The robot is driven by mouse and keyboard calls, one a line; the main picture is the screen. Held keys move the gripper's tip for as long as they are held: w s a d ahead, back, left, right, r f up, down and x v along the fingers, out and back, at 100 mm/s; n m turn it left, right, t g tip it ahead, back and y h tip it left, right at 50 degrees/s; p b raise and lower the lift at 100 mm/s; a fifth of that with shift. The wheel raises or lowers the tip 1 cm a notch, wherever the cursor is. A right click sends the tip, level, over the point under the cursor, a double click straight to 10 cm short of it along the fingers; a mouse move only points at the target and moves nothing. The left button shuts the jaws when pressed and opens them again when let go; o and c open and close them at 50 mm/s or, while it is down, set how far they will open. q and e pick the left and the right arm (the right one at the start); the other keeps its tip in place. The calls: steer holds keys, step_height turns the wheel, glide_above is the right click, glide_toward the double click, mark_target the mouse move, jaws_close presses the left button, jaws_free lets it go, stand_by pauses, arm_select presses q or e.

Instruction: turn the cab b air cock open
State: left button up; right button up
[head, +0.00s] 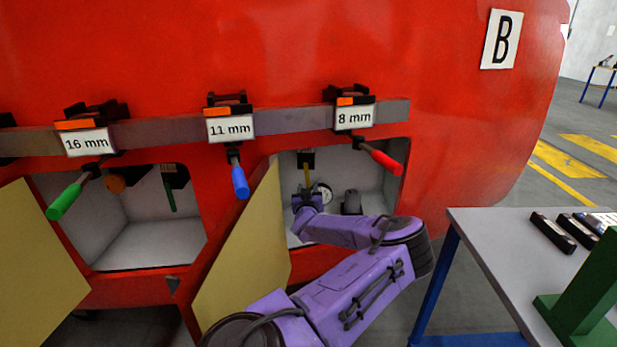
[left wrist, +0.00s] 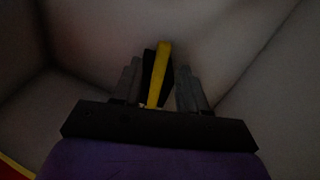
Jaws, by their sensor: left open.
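The air cock has a yellow handle (head: 307,174) below a dark fitting (head: 305,158) in the open right-hand compartment of the red nosecone marked B. In the left wrist view the yellow handle (left wrist: 159,72) stands slightly tilted between the two grey fingers, with a dark part behind it. My left gripper (head: 304,192) reaches into that compartment, just below and around the handle. Its fingers (left wrist: 158,85) are apart, one on each side of the handle; I cannot tell whether either touches it. My right gripper is not in view.
An open yellowish door (head: 243,250) stands left of the compartment, beside my arm. A gauge (head: 325,193) and a dark fitting (head: 351,202) sit inside. A rail above carries tools with red (head: 381,158), blue (head: 239,178) and green (head: 65,202) handles. A grey table (head: 490,235) stands right.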

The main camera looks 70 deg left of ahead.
mark_target(308, 185)
arm_select(q)
steer(key=x, duration=0.5)
steer(key=shift+w+a, duration=0.1)
steer(key=shift+a, duration=0.3)
jaws_close()
